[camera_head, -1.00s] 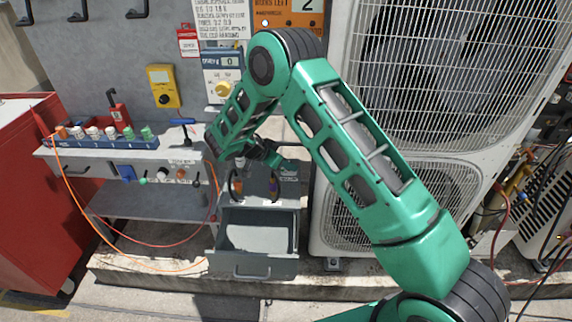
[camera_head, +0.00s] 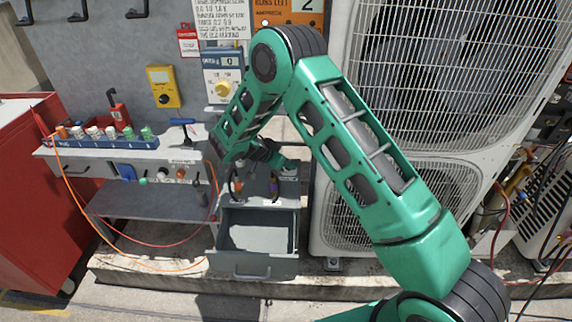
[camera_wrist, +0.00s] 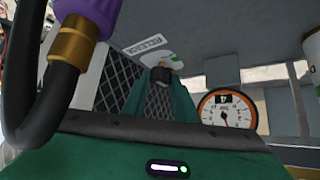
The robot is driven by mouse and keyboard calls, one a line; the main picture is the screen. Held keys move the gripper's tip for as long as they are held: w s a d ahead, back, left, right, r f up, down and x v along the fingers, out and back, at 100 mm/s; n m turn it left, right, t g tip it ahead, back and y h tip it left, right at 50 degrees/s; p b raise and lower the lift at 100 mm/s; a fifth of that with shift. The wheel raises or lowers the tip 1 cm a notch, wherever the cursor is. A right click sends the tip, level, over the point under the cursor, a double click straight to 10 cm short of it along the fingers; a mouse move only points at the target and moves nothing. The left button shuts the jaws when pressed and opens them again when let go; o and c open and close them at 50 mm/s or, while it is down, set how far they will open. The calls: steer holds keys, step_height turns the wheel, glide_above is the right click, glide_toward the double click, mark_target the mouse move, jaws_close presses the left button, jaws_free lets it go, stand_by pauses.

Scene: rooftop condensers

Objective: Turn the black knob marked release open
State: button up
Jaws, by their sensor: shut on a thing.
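The black knob (camera_wrist: 161,75) shows small in the wrist view, at the tips of my gripper (camera_wrist: 155,88), in front of a pale plate with a green mark. The green fingers with dark mesh pads are shut on it and cover most of it. A slanted label (camera_wrist: 146,43) lies just behind; I cannot read it surely. In the head view my gripper (camera_head: 286,164) is at the small grey unit above the open drawer, and my arm hides much of it. The knob cannot be made out there, and its turn angle cannot be told.
A round orange-rimmed gauge (camera_wrist: 227,109) stands right of the fingers. A purple fitting with a black hose (camera_wrist: 66,45) is close at the left. The open grey drawer (camera_head: 253,270) sticks out below. The condenser (camera_head: 335,215) stands close at the right.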

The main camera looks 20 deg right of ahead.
steer(key=n+t, duration=0.1)
steer(key=n+y, duration=0.1)
steer(key=n, duration=0.1)
steer(key=shift+s+d+r+t+y, duration=0.1)
steer(key=shift+r+t+y, duration=0.05)
steer(key=shift+t+y, duration=0.2)
steer(key=n+t+y, duration=0.1)
steer(key=n+y, duration=0.1)
steer(key=n, duration=0.1)
steer(key=shift+s+d+t, duration=0.1)
steer(key=shift+d+t, duration=0.15)
steer(key=shift+t, duration=0.1)
steer(key=shift+d+n+t+y, duration=0.15)
steer(key=shift+n+t+y, duration=0.25)
steer(key=shift+n+y, duration=1.15)
steer(key=shift+n, duration=0.55)
steer(key=o, duration=1)
steer(key=shift+o, duration=0.2)
steer(key=shift+s, duration=0.1)
steer(key=v, duration=1)
steer(key=shift+s+a, duration=0.2)
steer(key=shift+s, duration=0.05)
steer(key=shift+r, duration=0.1)
